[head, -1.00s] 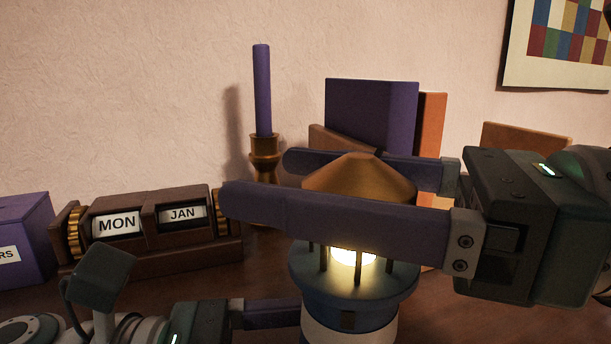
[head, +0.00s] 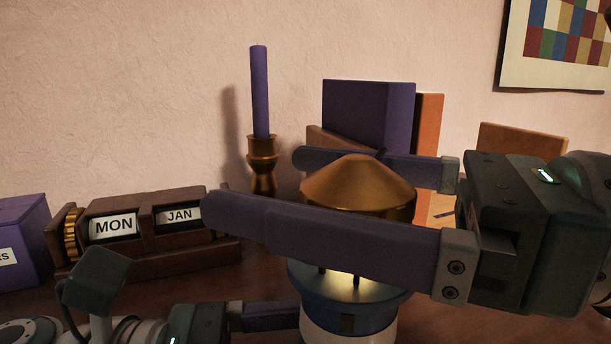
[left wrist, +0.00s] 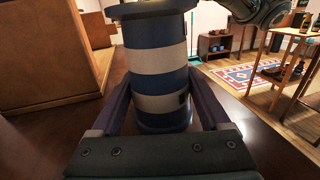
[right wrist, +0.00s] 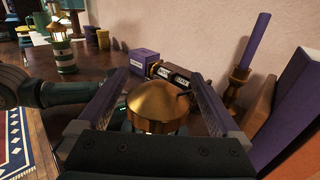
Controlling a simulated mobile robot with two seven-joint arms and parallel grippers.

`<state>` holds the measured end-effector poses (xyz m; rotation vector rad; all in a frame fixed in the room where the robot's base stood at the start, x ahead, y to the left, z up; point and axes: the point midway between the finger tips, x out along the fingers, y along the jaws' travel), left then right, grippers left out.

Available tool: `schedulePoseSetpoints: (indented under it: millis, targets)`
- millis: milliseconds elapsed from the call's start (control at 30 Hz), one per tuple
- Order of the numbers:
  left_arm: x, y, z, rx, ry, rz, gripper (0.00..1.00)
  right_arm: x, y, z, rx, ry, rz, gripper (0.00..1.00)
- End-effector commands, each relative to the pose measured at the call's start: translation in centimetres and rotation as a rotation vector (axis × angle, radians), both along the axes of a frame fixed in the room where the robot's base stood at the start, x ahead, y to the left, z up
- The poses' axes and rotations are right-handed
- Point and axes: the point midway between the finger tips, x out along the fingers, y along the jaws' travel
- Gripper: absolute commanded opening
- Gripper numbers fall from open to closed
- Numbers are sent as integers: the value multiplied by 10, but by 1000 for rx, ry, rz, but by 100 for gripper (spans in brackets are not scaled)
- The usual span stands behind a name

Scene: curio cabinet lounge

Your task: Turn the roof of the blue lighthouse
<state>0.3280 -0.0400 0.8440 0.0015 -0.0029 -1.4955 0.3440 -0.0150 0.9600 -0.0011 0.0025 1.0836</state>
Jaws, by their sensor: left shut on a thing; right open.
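The blue lighthouse (head: 347,306) stands upright on the dark wooden top in the head view, with a lit lamp under a copper cone roof (head: 358,185). Its blue-and-white striped tower (left wrist: 157,62) fills the middle of the left wrist view. My left gripper (left wrist: 160,90) is shut on the tower, one finger on each side. My right gripper (head: 258,183) is open, its purple fingers on the near and far sides of the roof, with a gap visible. The roof also shows between the fingers in the right wrist view (right wrist: 157,103). The near finger hides part of the lantern.
A brown calendar block (head: 150,228) and a purple box (head: 22,240) stand to the left. A candle in a brass holder (head: 262,165) and upright books (head: 368,115) are close behind the roof. A green lighthouse (right wrist: 63,48) stands farther off in the right wrist view.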

Motion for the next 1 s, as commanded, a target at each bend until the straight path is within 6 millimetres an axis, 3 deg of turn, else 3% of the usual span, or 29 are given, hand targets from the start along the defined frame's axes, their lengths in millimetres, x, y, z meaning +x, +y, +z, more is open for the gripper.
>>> schedulePoseSetpoints:
  millis: [433, 800, 1000]
  targets:
    - [0, 1, -3, 6, 8, 3, 0, -5, -9, -1, -1, 3, 0, 100]
    - [0, 1, -3, 7, 8, 5, 0, -39, -74, -2, -2, 5, -2, 100]
    - [0, 1, -3, 7, 8, 5, 0, -51, -97, -1, 0, 4, -1, 100]
